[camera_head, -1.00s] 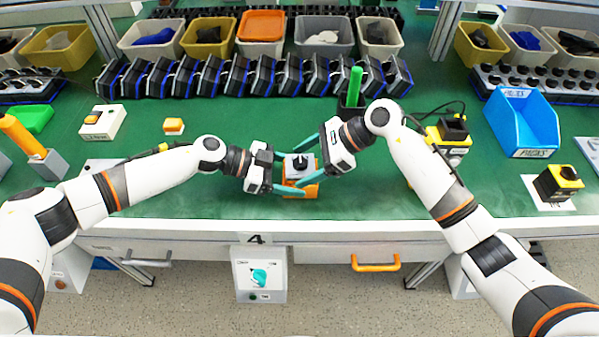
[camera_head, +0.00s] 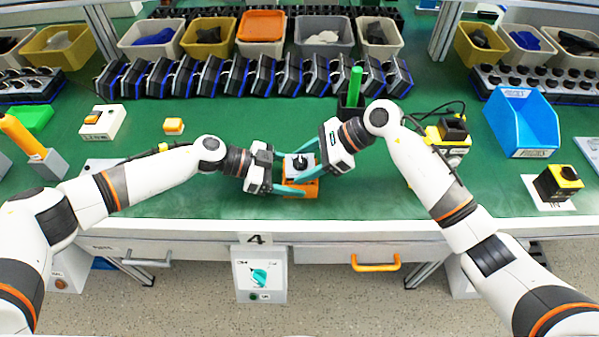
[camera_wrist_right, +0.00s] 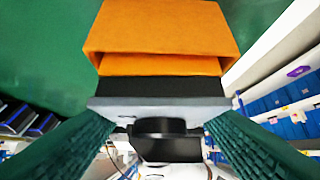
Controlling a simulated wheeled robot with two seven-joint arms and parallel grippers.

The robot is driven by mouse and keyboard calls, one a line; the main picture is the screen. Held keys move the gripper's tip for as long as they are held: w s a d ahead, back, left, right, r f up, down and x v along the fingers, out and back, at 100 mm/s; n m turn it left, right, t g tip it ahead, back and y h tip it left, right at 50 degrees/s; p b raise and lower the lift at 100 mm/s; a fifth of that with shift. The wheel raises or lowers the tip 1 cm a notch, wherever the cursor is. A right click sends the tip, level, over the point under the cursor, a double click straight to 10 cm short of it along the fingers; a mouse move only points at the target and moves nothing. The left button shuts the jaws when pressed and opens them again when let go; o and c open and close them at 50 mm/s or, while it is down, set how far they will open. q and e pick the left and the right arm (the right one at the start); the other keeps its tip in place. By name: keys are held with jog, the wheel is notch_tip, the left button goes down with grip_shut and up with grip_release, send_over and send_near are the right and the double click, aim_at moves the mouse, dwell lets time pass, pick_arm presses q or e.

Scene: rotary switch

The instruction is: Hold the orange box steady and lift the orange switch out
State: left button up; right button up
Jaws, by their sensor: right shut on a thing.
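The orange box (camera_head: 303,187) stands on the green worktop near the front edge. It fills the top of the right wrist view (camera_wrist_right: 160,28). The switch (camera_head: 298,163) sits at the box's top. It shows a grey plate (camera_wrist_right: 160,104) and a black knob (camera_wrist_right: 160,127), with a black band against the orange box. My left gripper (camera_head: 284,175) comes from the left, with a teal finger along the box's front; its other finger is partly hidden. My right gripper (camera_head: 306,162) is shut on the switch, its teal fingers on either side. How deep the switch sits is unclear.
A black holder with a green stick (camera_head: 355,88) stands behind my right gripper. A blue bin (camera_head: 522,122) is farther right. The green worktop left of the box is mostly clear.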

jog(key=shift+r, duration=3.85)
pick_arm(q)
jog(key=o, duration=1.1)
